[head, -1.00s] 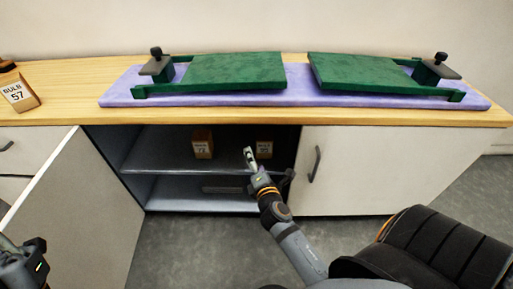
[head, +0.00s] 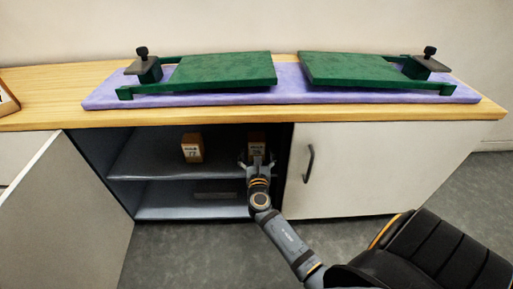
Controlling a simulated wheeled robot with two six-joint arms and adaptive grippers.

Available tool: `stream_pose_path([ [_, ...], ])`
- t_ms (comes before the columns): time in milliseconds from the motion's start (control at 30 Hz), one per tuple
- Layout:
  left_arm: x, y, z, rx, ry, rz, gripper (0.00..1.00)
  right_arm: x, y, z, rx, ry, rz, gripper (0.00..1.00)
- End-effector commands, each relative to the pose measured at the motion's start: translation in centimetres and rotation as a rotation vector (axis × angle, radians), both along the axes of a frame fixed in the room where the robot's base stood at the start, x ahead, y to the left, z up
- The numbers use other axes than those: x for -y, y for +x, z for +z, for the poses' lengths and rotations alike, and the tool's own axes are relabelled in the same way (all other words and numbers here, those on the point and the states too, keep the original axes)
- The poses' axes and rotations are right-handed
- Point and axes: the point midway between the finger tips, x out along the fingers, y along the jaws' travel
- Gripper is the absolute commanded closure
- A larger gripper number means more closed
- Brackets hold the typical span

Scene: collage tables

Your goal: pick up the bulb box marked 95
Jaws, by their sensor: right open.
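Two small brown boxes with white labels stand on the upper shelf (head: 145,160) inside the open cabinet. The left box (head: 192,150) has a number that looks like 72 or 77. The right box (head: 257,139) stands deeper in shadow, and its number is too blurred to read with certainty. My right gripper (head: 257,160) is open just in front of the right box, with its fingers overlapping the lower part of it in the picture. I cannot tell whether they touch it. My left gripper is not in view.
The open cabinet door (head: 75,215) stands at the left, and a closed door (head: 375,165) is at the right. A dark flat object (head: 216,188) lies on the lower shelf. Above, green boards (head: 225,70) rest on a purple mat (head: 285,82) on the wooden counter (head: 50,95).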

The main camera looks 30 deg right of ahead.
Motion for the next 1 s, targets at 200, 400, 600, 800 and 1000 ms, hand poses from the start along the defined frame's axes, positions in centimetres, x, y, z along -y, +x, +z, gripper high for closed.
stream_pose_path([
  [200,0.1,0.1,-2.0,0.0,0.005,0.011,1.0,2.0,3.1,-0.6,0.004,-0.001,0.0,0.12],
  [400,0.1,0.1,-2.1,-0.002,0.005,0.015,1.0,2.6,4.2,-0.3,0.002,0.001,0.002,0.12],
  [600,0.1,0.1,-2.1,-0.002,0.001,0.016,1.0,2.6,4.1,-0.3,0.001,0.002,0.002,0.2],
  [800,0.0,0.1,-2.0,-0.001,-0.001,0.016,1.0,2.6,4.1,-0.3,0.001,0.002,0.002,0.48],
  [1000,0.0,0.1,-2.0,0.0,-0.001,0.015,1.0,2.6,4.1,-0.3,0.001,0.002,0.002,0.71],
])
